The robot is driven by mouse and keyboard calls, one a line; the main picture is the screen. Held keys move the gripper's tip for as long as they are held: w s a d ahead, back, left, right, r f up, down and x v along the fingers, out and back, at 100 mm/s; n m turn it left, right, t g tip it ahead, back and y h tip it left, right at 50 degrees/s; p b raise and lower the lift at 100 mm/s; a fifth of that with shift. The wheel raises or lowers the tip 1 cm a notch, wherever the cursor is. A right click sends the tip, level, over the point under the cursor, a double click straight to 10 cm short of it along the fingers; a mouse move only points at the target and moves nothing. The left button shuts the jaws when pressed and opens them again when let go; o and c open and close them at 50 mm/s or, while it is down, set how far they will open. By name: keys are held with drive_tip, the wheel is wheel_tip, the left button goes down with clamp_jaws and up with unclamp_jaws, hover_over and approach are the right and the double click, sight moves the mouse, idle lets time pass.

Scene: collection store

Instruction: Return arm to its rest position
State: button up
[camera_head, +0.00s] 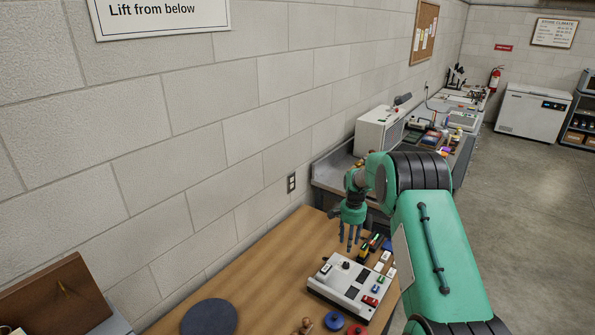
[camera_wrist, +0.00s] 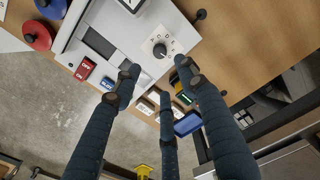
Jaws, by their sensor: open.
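My gripper (camera_head: 350,236) hangs from the bent green arm above the wooden table (camera_head: 262,262), fingers pointing down. In the wrist view its several dark blue fingers (camera_wrist: 160,85) are spread apart with nothing between them. Below and beside them is a white device (camera_head: 346,284) with a black knob; it also shows in the wrist view (camera_wrist: 112,42). The knob (camera_wrist: 159,50) sits on a white lettered plate. I cannot judge the exact gap between fingertips and device.
A dark round mat (camera_head: 209,318), a blue round object (camera_head: 333,320) and a red one (camera_head: 354,330) lie at the table's front. Small coloured items (camera_head: 375,245) lie behind the device. A block wall (camera_head: 180,150) runs along the left; open floor (camera_head: 530,230) lies right.

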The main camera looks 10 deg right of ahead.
drive_tip(key=s+a+r+n+t, duration=0.1)
drive_tip(key=s+a+r+n, duration=0.15)
drive_tip(key=s+r, duration=0.65)
drive_tip(key=s+a+r+n+t, duration=0.1)
drive_tip(key=s+a+r, duration=0.3)
drive_tip(key=r, duration=0.8)
drive_tip(key=s+a+r+n+t, duration=0.1)
drive_tip(key=s+a+r, duration=0.1)
drive_tip(key=s+r, duration=0.8)
drive_tip(key=s+a+r+n+t, duration=0.1)
drive_tip(key=s+a+r+n, duration=0.1)
drive_tip(key=s, duration=1.4)
drive_tip(key=s+a+r+n+t, duration=0.1)
drive_tip(key=s+a+r+n, duration=0.1)
drive_tip(key=s, duration=1.4)
drive_tip(key=shift+s+a+r+n+t+b, duration=0.15)
drive_tip(key=shift+s+a+n+t+b, duration=0.25)
drive_tip(key=shift+a+n, duration=0.35)
drive_tip(key=shift+w, duration=0.1)
